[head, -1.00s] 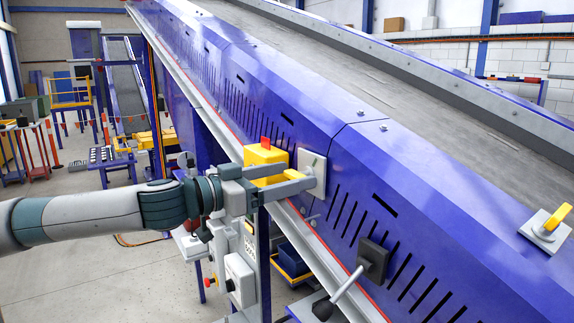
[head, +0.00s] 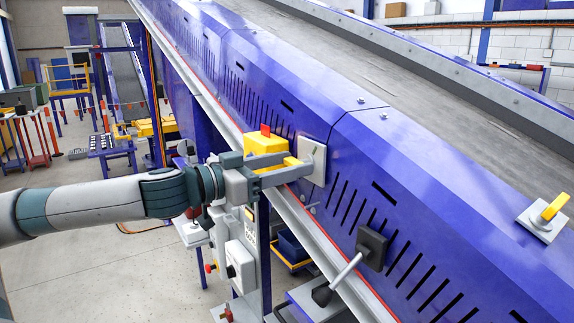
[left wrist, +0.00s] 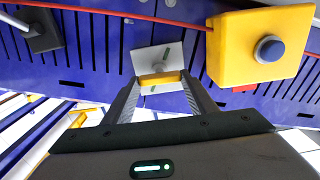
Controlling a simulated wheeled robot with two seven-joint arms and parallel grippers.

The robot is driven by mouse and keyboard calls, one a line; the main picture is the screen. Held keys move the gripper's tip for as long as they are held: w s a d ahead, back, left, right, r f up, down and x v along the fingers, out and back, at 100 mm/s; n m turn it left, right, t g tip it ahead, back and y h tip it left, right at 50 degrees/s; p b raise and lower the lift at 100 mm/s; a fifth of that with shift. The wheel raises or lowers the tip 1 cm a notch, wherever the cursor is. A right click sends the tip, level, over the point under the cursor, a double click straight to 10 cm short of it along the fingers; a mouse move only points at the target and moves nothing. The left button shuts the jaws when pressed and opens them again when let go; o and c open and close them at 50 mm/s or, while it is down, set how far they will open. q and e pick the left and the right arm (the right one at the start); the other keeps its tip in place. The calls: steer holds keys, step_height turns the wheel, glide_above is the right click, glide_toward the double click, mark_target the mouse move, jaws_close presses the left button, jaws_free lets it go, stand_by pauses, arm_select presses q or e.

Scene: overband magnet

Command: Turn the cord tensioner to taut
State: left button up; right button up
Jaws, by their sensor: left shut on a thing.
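A light grey square plate (head: 313,158) with a yellow handle sits on the blue conveyor side. It also shows in the left wrist view as a plate (left wrist: 150,58) with its yellow handle (left wrist: 160,77) between my fingertips. My left gripper (head: 300,168) reaches it from the left and is shut on that yellow handle. The fingers partly hide the handle in the head view. A red cord (left wrist: 150,19) runs along the conveyor side close by. No label shows which fitting is the cord tensioner. My right gripper is not in view.
A yellow box (head: 262,147) with a red flag and a blue button (left wrist: 270,49) is close beside the gripper. A dark plate with a lever (head: 345,272) is lower right. Another grey plate with a yellow handle (head: 555,208) is far right. A grey control box (head: 240,265) stands below.

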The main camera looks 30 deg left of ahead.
arm_select(q)
steer(key=shift+m, duration=0.3)
steer(key=m, duration=0.2)
steer(key=shift+m, duration=0.3)
steer(key=m, duration=0.3)
steer(key=shift+d+m, duration=0.1)
steer(key=shift+m, duration=0.2)
steer(key=m+p, duration=0.1)
steer(key=m, duration=0.4)
steer(key=m+p, duration=0.1)
steer(key=m, duration=0.5)
steer(key=m+p, duration=0.2)
steer(key=m, duration=0.4)
steer(key=shift+s+f, duration=0.1)
steer(key=shift+f, duration=0.3)
steer(key=shift+d, duration=0.1)
steer(key=o, duration=1.1)
steer(key=shift+c, duration=0.2)
